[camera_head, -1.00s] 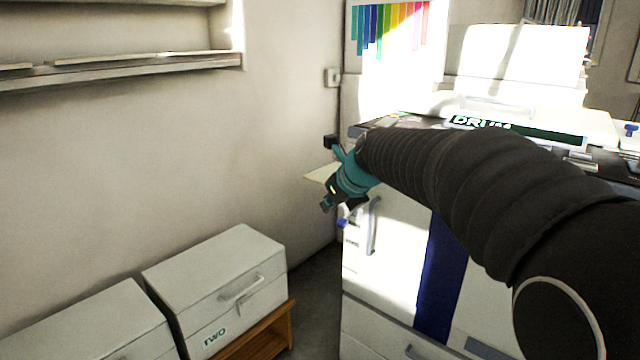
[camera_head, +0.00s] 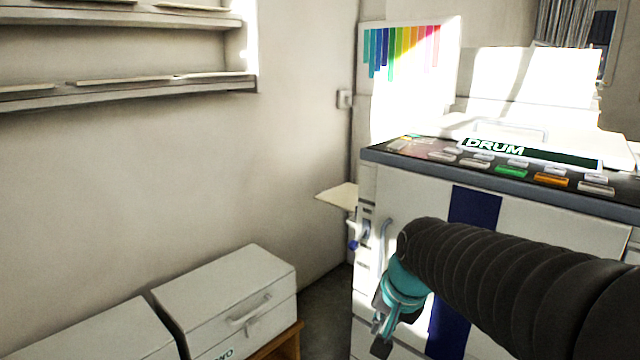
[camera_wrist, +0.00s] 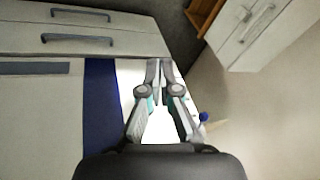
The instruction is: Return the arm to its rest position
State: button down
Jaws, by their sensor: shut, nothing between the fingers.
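My gripper (camera_head: 381,335) hangs at the end of my dark, ribbed arm, in front of the white printer's front panel in the head view. It points downward and shows a teal band at the wrist. In the wrist view, my gripper (camera_wrist: 161,68) has its two fingers close together with nothing between them. Behind the fingers are the printer's white front and its dark blue stripe (camera_wrist: 101,110).
The large printer (camera_head: 560,235) with the DRUM label fills the right side. A cream side tray (camera_head: 338,195) sticks out from its left. White boxes (camera_head: 215,285) stand at lower left on a wooden stand. Shelves (camera_head: 130,95) hang on the left wall.

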jog(key=s+d+n, duration=0.2)
jog(key=s, duration=0.5)
jog(key=s+d+n+t+h, duration=0.1)
jog(key=s+d+n, duration=0.1)
jog(key=s, duration=0.6)
jog(key=shift+d+f+n+h, duration=0.15)
jog(key=shift+d+n+h, duration=0.15)
jog(key=shift+d+n, duration=0.15)
jog(key=shift+s, duration=0.1)
